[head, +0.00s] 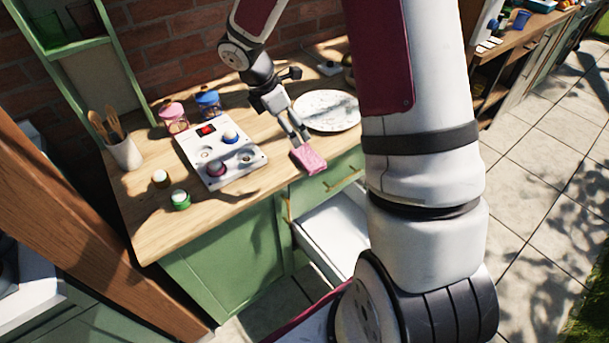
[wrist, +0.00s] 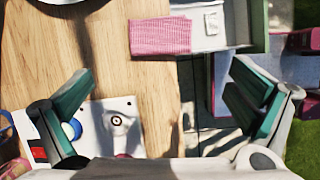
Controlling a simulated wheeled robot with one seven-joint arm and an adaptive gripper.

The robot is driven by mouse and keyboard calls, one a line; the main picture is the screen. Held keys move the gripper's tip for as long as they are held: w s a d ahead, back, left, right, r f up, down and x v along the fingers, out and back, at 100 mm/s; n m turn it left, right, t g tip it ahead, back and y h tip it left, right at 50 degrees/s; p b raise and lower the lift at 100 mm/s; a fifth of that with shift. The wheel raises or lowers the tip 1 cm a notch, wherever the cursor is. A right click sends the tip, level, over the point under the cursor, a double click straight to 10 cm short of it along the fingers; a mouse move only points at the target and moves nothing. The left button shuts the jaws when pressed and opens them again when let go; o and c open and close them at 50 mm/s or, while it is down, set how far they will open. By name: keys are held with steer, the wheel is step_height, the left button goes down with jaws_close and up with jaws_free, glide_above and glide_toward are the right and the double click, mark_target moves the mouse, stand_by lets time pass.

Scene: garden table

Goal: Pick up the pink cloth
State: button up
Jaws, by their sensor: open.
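The pink cloth (head: 309,159) is a small, folded-looking piece at the front edge of the wooden table (head: 247,196). In the wrist view, the cloth (wrist: 160,37) has a fine checked weave and lies at the top centre, by the wood's edge. My gripper (head: 299,136) is pointed down just behind the cloth in the head view. In the wrist view, my gripper (wrist: 163,97) has its two fingers wide apart with nothing between them, and the cloth is beyond the fingertips. I cannot tell the exact height gap.
A white control panel (head: 192,148) with knobs stands left of my gripper. A patterned plate (head: 327,96) lies behind it. Pink and blue lidded jars (head: 207,103), small green-based and brown jars, and a utensil cup (head: 124,153) are further left. A white drawer (head: 335,228) stands open below.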

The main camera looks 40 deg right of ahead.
glide_above(307, 154)
steer(key=a, duration=0.3)
steer(key=shift+n, duration=0.4)
step_height(307, 154, down, 7)
steer(key=shift+a, duration=0.1)
steer(key=shift+d+p+x, duration=0.15)
steer(key=shift+p+x, duration=0.15)
steer(key=shift+x, duration=1.25)
steer(key=shift+d+p+x, duration=0.15)
steer(key=shift+p+x, duration=0.15)
steer(key=shift+x, duration=1.25)
steer(key=shift+r, duration=0.1)
steer(key=c, duration=0.5)
